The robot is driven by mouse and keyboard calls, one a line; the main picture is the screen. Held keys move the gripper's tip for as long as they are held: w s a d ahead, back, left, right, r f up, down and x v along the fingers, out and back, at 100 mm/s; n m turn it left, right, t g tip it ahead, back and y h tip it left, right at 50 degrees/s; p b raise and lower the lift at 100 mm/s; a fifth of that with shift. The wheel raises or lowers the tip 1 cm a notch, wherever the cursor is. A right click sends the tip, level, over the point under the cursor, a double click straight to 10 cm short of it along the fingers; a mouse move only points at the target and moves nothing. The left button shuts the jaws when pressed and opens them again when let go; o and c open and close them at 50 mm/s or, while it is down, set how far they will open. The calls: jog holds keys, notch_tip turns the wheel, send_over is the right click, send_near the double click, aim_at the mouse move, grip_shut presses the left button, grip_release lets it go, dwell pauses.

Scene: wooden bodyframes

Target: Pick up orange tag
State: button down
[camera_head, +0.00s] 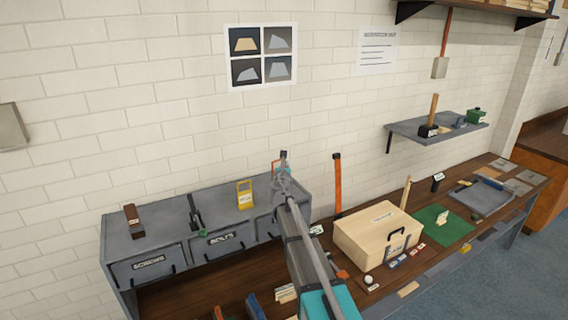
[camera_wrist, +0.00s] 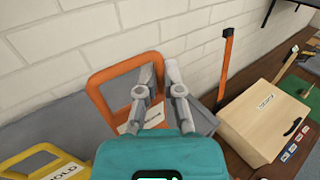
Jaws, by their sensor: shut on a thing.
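The orange tag (camera_wrist: 110,73) is an open orange frame with a white label, standing upright in the wrist view. My gripper (camera_wrist: 161,68) is shut on its right side, and the fingers hide that edge. In the head view the gripper (camera_head: 283,158) is over the grey drawer cabinet (camera_head: 170,236), and a small part of the orange tag (camera_head: 274,167) shows beside it. I cannot tell whether the tag's bottom touches the cabinet top.
A yellow tag (camera_head: 245,196) stands to the left on the cabinet. An orange-handled upright tool (camera_head: 337,185) and a wooden box (camera_head: 372,235) are to the right. The brick wall (camera_head: 150,110) is close behind.

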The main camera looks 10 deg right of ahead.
jog(key=s+r+p, duration=0.4)
jog(key=s+r, duration=0.1)
jog(key=s, duration=0.5)
jog(key=shift+r, duration=0.15)
jog(key=shift+d, duration=0.1)
